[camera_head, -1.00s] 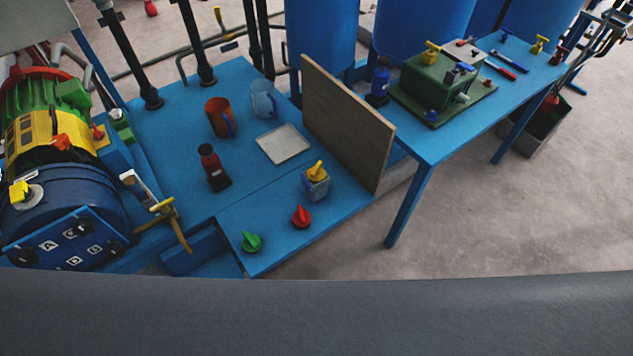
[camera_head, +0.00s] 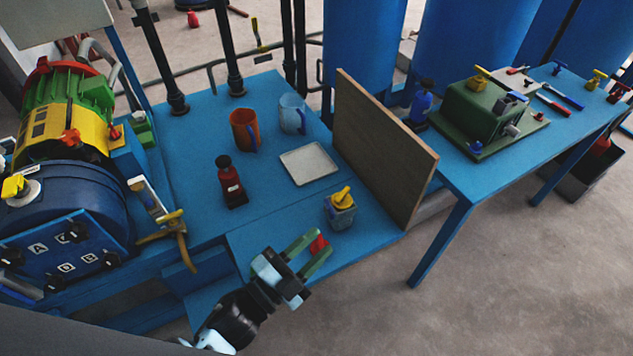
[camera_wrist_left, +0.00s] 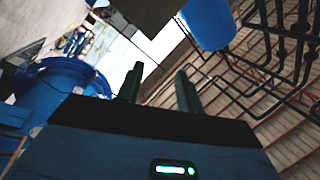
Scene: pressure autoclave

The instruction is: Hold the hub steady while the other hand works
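No part is marked as the hub. The autoclave's blue round body (camera_head: 75,195) stands at the left in the head view, with a square blue plate (camera_head: 58,262) on its front. The plate carries black knobs and the letters A and D. My left gripper (camera_head: 319,243) is over the front of the blue table, well to the right of the autoclave. Its two green fingers are apart, and a red knob (camera_head: 318,245) shows between them. I cannot tell any contact. The left wrist view shows both fingers apart with nothing between them (camera_wrist_left: 158,88). My right gripper is not in view.
On the blue table are an orange mug (camera_head: 243,130), a clear mug (camera_head: 292,114), a red bottle (camera_head: 231,182), a white tray (camera_head: 309,164) and a yellow-handled block (camera_head: 341,212). An upright board (camera_head: 385,150) borders the right side. A green box (camera_head: 486,112) sits on the right table.

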